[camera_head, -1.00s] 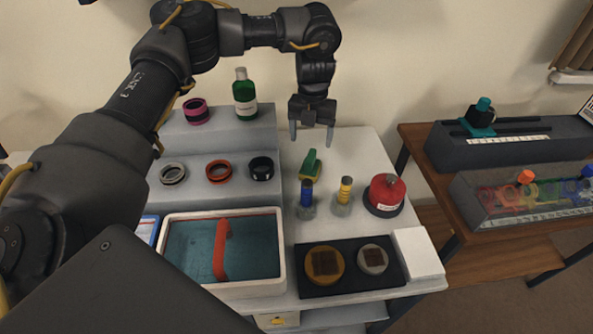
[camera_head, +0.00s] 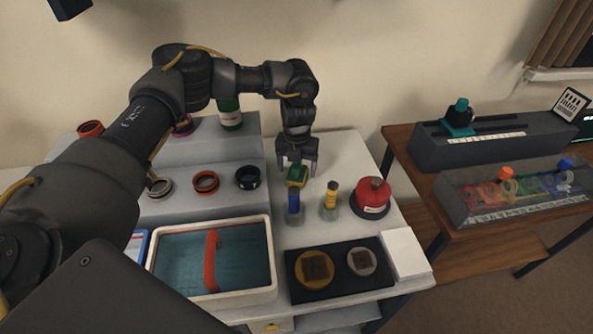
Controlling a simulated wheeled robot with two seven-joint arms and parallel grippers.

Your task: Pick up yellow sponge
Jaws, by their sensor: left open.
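The sponge (camera_head: 297,176) is a small block, green with a yellow part. It is on the white table, behind the blue-topped bottle (camera_head: 293,203), and is partly hidden by my left gripper. My left gripper (camera_head: 298,168) points down with its fingers open, one to each side of the sponge's upper part. I cannot tell whether the fingers touch it. My right gripper is not in view.
A yellow-topped bottle (camera_head: 331,197) and a red can (camera_head: 372,194) stand close to the right. A white tray (camera_head: 269,250) with a red strip is in front left. Lens rings (camera_head: 205,182) and a green bottle (camera_head: 230,116) stand on the grey steps at left.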

